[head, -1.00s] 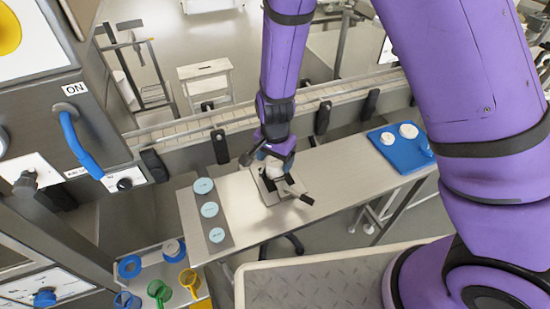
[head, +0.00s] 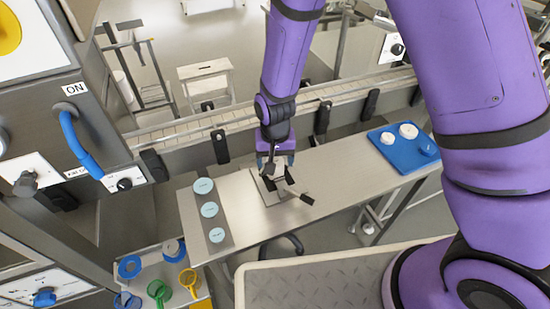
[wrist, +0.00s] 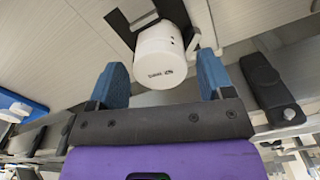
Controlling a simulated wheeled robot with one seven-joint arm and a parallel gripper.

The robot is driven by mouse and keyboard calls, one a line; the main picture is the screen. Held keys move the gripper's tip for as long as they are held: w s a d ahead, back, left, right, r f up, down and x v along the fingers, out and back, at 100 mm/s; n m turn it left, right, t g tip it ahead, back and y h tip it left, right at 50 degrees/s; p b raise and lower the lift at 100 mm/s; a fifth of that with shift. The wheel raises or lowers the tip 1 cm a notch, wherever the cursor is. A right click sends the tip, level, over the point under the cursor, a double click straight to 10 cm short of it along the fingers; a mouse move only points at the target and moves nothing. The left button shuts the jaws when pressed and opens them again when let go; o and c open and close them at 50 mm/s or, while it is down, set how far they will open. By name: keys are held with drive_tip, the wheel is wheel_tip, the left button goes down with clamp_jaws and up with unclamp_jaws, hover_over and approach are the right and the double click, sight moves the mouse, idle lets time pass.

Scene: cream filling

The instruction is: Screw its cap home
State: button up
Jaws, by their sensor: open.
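In the wrist view a white jar (wrist: 158,42) stands in a dark clamp fixture (wrist: 118,22), its white round top with small dark print facing my camera. I cannot tell the cap's seam from the jar body. My gripper (wrist: 160,70) is open, with one blue fingertip on each side of the jar's top and gaps showing between. In the head view my gripper (head: 274,180) is over the fixture's metal plate (head: 262,190) on the steel table, and it largely hides the jar.
A blue tray (head: 408,167) with white round pieces and a blue item lies at the table's right end. A grey strip (head: 221,222) with light-blue discs lies at the left end. A conveyor (head: 180,132) runs behind. Coloured containers (head: 159,290) stand at lower left.

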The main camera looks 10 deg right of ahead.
drive_tip(key=n, duration=0.4)
drive_tip(key=c, duration=0.9)
drive_tip(key=shift+o, duration=1)
drive_tip(key=shift+c, duration=0.5)
drive_tip(key=m, duration=0.3)
drive_tip(key=shift+c, duration=1.1)
drive_tip(key=shift+m, duration=1.2)
